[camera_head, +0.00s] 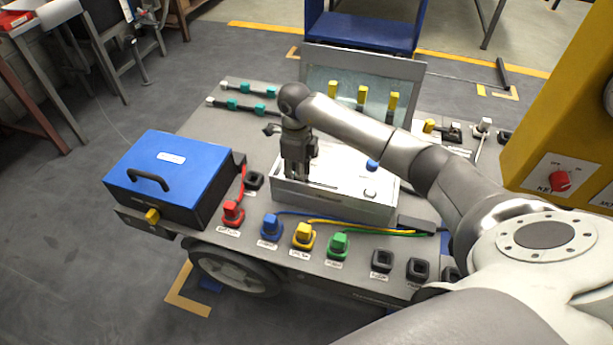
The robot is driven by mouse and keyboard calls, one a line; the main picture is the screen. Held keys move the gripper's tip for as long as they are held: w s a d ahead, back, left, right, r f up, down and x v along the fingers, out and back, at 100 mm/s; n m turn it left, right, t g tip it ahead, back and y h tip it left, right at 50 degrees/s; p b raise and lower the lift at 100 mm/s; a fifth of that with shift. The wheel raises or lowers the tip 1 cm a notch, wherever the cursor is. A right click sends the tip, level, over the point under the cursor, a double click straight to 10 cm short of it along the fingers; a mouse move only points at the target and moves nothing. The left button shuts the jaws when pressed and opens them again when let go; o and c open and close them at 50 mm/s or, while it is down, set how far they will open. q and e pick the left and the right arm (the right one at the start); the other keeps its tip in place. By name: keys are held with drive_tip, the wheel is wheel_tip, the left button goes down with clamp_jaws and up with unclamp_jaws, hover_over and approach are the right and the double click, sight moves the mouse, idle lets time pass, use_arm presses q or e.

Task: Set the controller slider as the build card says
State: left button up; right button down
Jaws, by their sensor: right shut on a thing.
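The controller is a light grey open box (335,204) in the middle of the chassis, with its clear framed lid (418,72) raised at the back. My right gripper (297,177) comes down from above at the left part of the box. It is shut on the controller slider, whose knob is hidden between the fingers. A blue round knob (372,165) and a small white part (370,193) show to the right inside the box. No build card can be made out. My left gripper is not in view.
A blue-lidded black box (165,172) stands left on the chassis (190,237). Red (232,212), blue (271,228), yellow (303,236) and green (339,245) plugs with cables line the front. A yellow cabinet (565,100) with a red switch (560,181) stands right.

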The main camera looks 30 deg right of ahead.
drive_tip(key=shift+w+a+r, duration=0.1)
drive_tip(key=shift+w+a, duration=0.05)
drive_tip(key=c, duration=1.3)
unclamp_jaws()
drive_tip(key=shift+c, duration=0.2)
drive_tip(key=shift+o, duration=1.3)
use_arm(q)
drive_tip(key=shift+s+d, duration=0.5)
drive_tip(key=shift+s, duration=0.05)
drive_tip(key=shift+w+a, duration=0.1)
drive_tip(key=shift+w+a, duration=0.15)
use_arm(e)
wheel_tip(320, 180, up, 12)
